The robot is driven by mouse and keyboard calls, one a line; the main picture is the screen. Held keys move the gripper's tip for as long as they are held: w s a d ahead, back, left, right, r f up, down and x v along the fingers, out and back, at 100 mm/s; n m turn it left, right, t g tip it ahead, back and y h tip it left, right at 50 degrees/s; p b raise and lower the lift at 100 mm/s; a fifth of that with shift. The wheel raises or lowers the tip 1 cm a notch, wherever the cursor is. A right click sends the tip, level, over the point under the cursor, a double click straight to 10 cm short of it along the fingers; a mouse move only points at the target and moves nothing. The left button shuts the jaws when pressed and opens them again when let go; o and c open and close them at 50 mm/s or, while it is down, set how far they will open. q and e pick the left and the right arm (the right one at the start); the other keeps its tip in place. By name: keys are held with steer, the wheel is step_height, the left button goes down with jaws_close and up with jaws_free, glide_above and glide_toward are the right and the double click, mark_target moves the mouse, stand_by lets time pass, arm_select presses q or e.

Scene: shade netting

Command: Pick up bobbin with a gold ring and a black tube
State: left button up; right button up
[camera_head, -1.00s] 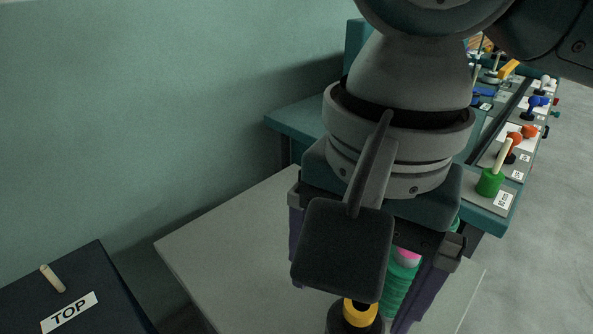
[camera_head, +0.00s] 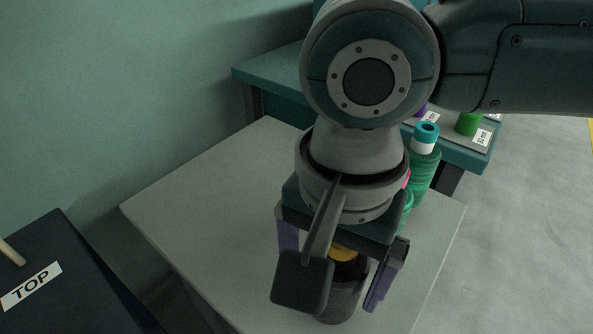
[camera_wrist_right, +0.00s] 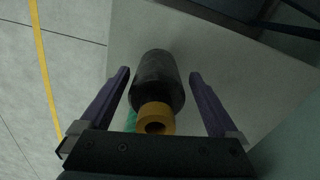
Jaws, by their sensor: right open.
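The bobbin with the gold ring and black tube (camera_head: 338,300) stands on the grey table, partly hidden behind my right gripper in the head view. Its gold ring (camera_head: 343,253) shows between the fingers. In the right wrist view the black body (camera_wrist_right: 157,78) and the gold ring (camera_wrist_right: 156,118) lie between the two purple fingers, with a gap on each side. My right gripper (camera_head: 330,285) is open around the bobbin, and it also shows in the right wrist view (camera_wrist_right: 160,82). My left gripper is not in view.
Green bobbins (camera_head: 422,175), one with a teal and white top, stand close behind my right gripper. The grey table (camera_head: 200,200) is clear to the left. A teal bench (camera_head: 262,68) is behind, and a dark box labelled TOP (camera_head: 75,300) is at lower left.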

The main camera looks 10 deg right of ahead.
steer(key=shift+r, duration=0.1)
jaws_close()
stand_by(0.6)
